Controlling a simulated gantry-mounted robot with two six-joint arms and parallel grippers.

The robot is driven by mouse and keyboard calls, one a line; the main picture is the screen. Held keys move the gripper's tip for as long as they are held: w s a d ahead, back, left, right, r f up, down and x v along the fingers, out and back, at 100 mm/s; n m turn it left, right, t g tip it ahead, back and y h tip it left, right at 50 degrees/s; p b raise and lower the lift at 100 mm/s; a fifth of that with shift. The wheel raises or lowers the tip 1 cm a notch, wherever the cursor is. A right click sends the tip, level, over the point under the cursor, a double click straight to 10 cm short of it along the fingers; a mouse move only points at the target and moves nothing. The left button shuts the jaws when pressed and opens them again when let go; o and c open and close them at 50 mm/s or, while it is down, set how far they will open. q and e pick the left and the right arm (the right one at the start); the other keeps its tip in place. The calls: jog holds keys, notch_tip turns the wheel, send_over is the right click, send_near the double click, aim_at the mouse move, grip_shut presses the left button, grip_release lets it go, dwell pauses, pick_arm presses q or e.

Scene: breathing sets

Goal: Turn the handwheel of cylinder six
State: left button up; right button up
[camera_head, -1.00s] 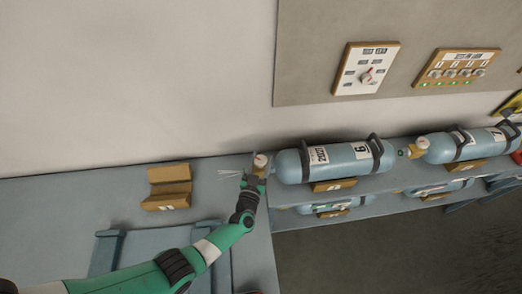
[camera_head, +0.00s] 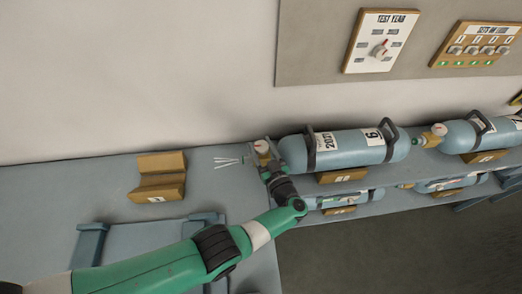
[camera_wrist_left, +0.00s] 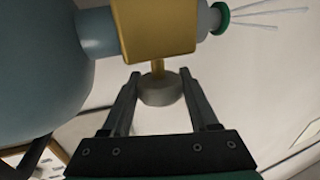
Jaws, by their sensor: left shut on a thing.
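Cylinder six (camera_head: 350,149) is a light blue tank lying on the shelf, with a "6" label and a year label. Its brass valve (camera_head: 262,148) is at the left end, with a white-faced gauge above. My left gripper (camera_head: 268,170) is at this valve. In the left wrist view, the grey round handwheel (camera_wrist_left: 161,91) hangs on a short brass stem below the brass valve body (camera_wrist_left: 155,30). The left gripper (camera_wrist_left: 161,95) has its fingers on both sides of the handwheel, shut on it. White lines fan out from the green-ringed outlet (camera_wrist_left: 219,17). My right gripper is not in view.
A second cylinder (camera_head: 470,139) lies to the right, with more on a lower shelf. An empty wooden cradle (camera_head: 160,182) stands on the bench at left. A "TEST YEAR" dial panel (camera_head: 378,42) and a panel with several knobs (camera_head: 476,46) hang on the wall.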

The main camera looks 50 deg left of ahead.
pick_arm(q)
jog(key=shift+r, duration=0.1)
dwell(0.3)
jog(key=o, duration=1.4)
jog(key=shift+c, duration=0.2)
jog(key=shift+d, duration=0.1)
jog(key=v, duration=1.1)
jog(key=shift+d+p, duration=0.2)
jog(key=shift+p, duration=0.2)
jog(key=shift+s, duration=0.15)
